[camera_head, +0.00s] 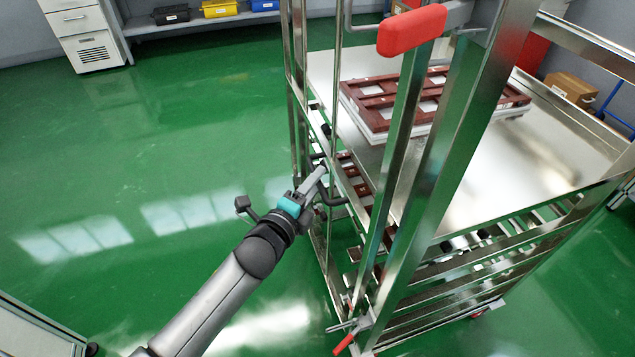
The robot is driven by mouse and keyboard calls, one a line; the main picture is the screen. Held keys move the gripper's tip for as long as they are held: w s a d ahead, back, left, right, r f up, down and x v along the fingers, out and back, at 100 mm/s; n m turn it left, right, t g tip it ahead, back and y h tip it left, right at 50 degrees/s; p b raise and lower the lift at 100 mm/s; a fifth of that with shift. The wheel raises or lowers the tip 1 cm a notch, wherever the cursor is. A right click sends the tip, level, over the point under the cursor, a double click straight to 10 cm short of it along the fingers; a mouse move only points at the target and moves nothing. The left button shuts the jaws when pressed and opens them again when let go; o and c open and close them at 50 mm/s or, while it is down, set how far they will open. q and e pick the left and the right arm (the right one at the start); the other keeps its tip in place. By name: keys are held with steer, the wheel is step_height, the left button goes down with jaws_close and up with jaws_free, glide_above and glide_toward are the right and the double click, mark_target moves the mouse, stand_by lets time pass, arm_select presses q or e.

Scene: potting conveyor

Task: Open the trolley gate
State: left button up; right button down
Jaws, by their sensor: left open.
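The trolley (453,160) is a tall shiny metal rack on the right, with metal shelves. Slim upright bars (337,90) at its left side look like part of its gate; I cannot tell the gate's exact outline or whether it is latched. A large red handle (412,30) sits at the top front, and a small red lever (343,344) at the bottom. My left gripper (328,186) is open at the trolley's left side, its fingers close to the slim upright bars. I cannot tell whether they touch. My right gripper is out of view.
A dark red slatted tray (385,100) lies on the upper shelf (470,185). A white cabinet (85,35) and a shelf with yellow (219,8) and other bins stand at the back left. A cardboard box (570,88) is at right. Green floor (130,130) at left is clear.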

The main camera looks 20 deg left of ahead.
arm_select(q)
steer(key=shift+x, duration=0.75)
jaws_close()
stand_by(1.0)
